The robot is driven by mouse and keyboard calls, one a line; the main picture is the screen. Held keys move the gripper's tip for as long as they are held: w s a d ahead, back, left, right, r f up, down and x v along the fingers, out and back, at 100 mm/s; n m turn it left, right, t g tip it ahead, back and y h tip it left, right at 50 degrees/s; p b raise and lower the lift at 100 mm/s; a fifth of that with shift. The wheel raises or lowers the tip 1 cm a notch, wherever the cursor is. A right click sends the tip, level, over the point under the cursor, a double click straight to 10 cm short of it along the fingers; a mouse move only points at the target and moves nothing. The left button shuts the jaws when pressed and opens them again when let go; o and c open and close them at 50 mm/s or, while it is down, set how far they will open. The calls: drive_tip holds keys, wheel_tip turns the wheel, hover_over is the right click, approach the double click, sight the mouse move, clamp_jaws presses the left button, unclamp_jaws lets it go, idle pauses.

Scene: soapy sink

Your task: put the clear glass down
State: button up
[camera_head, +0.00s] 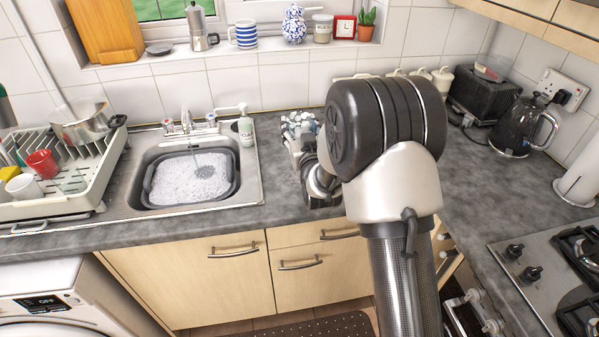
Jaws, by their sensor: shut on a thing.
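My gripper (308,164) is low over the worktop to the right of the sink, partly hidden behind my own dark and silver arm. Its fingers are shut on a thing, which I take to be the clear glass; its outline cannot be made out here. A pale, blue-grey patterned item (298,125) shows just behind the gripper; I cannot tell whether they touch. Whether the held glass touches the worktop (268,180) is hidden.
The sink holds a grey basin (148,187) of suds, with a soap bottle (246,130) behind. A dish rack (70,205) with a red cup and white cup stands left. A toaster (482,98), kettle (520,128) and hob (540,275) are right. Worktop between sink and gripper is clear.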

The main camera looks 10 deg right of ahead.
wheel_tip(320, 180, down, 13)
drive_tip(key=b, duration=0.3)
drive_tip(key=shift+s+d+r, duration=0.1)
drive_tip(key=o, duration=0.9)
drive_tip(key=shift+f, duration=0.25)
drive_tip(key=o, duration=0.4)
drive_tip(key=shift+o, duration=0.2)
drive_tip(key=shift+r, duration=0.15)
